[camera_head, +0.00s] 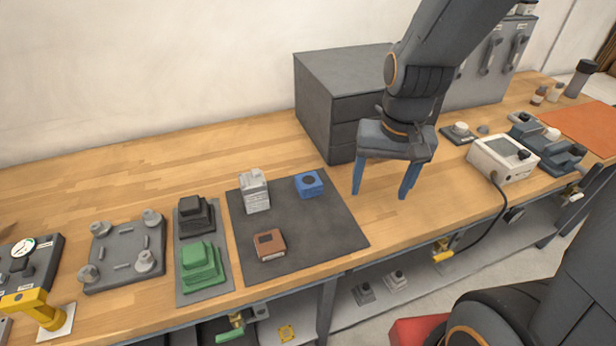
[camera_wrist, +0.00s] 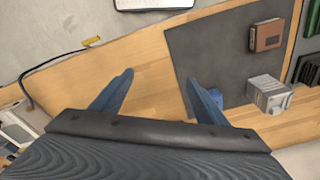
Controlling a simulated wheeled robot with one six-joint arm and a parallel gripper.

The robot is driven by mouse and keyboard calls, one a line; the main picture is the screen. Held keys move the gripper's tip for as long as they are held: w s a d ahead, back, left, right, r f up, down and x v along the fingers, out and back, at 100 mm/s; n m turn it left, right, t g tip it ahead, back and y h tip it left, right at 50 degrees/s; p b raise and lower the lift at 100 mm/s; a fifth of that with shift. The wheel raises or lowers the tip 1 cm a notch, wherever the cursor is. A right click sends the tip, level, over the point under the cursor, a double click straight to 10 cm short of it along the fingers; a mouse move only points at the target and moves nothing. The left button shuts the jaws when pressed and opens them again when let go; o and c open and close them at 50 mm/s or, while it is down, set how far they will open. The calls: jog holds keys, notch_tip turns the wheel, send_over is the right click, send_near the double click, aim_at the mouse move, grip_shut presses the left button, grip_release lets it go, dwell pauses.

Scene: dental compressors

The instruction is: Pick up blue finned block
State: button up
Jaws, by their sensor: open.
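The blue finned block (camera_head: 308,184) sits at the back right part of a dark grey mat (camera_head: 315,228) on the wooden bench. It is small and boxy, with a dark round mark on top. My gripper (camera_head: 381,193) is to the right of the block, pointing down over bare wood just right of the mat, apart from the block. Its blue fingers are spread with nothing between them. In the wrist view my gripper (camera_wrist: 160,77) is also open, and the block is mostly hidden behind the right finger, with only a bit of blue showing beside it.
On the mat also stand a light grey finned block (camera_head: 254,191) and a brown block (camera_head: 270,245). A green stepped block (camera_head: 200,263) and a black one (camera_head: 196,214) lie on a tray to the left. A grey drawer cabinet (camera_head: 338,95) stands behind; a white meter box (camera_head: 503,158) is right.

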jog(key=w+a+m+g, duration=0.1)
jog(key=w+a+m, duration=0.5)
jog(key=w+m, duration=0.15)
jog(key=m+y+b, duration=0.1)
jog(key=m, duration=0.4)
send_near(309, 180)
jog(key=shift+w+d+f+g, duration=0.1)
jog(key=shift+d+f+g, duration=0.2)
jog(key=shift+d, duration=0.1)
jog(key=shift+a+f, duration=0.1)
jog(key=shift+a+f+p, duration=0.25)
jog(key=shift+f+p, duration=0.15)
jog(key=shift+f, duration=0.8)
jog(key=shift+a+f+p, duration=0.25)
jog(key=shift+f+p, duration=0.1)
jog(key=shift+f, duration=0.9)
jog(key=shift+a+f+p, duration=0.2)
jog(key=shift+f+p, duration=0.2)
jog(key=shift+f, duration=0.8)
jog(key=shift+c, duration=0.2)
jog(key=c, duration=1.2)
